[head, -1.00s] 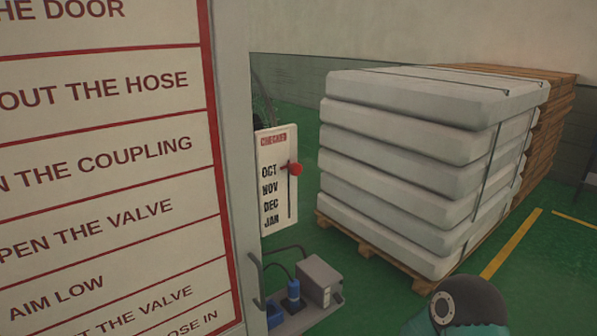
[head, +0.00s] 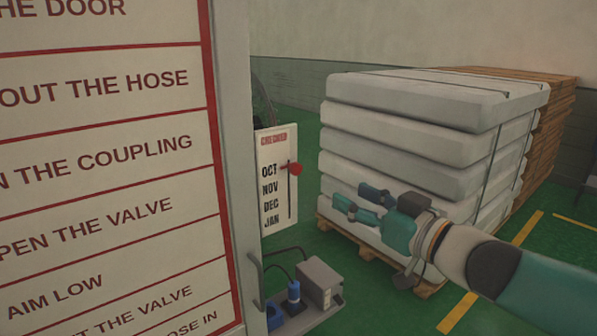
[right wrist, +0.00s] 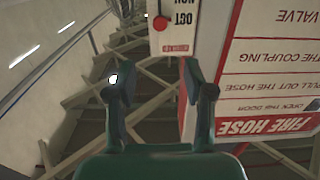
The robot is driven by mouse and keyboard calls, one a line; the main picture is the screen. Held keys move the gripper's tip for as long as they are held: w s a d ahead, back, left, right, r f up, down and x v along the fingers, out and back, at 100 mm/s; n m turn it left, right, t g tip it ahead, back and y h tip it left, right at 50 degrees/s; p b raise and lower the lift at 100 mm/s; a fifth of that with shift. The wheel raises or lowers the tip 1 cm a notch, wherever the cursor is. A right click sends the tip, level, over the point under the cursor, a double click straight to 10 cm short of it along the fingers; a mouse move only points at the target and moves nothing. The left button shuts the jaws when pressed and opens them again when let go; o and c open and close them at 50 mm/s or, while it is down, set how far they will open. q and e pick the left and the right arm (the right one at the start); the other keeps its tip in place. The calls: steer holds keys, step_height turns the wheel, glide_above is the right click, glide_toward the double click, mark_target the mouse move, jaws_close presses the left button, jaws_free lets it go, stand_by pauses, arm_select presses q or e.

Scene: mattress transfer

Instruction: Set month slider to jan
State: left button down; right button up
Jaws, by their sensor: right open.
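The white month card (head: 268,214) is headed CHECKED and lists OCT, NOV, DEC and JAN downward. Its red slider knob (head: 296,169) sits at the right edge, level with OCT. My right gripper (head: 350,199) is open and empty, apart from the card, to the right of and a little below the knob. In the right wrist view, which is upside down, the card (right wrist: 176,34) and knob (right wrist: 160,23) show at the top, beyond the open fingers (right wrist: 150,77); JAN is out of that frame. My left gripper is not in view.
A large fire hose instruction panel (head: 110,180) fills the left, with a handle (head: 256,282) at its edge. A grey box (head: 320,281) and blue plugs (head: 293,293) sit below the card. Stacked mattresses (head: 420,120) on a pallet stand behind my right gripper.

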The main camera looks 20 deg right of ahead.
mark_target(298, 170)
steer(key=x, duration=1.5)
steer(key=shift+w+a+f+p, duration=0.1)
steer(key=shift+w+p, duration=0.15)
steer(key=shift+p, duration=0.15)
jaws_close()
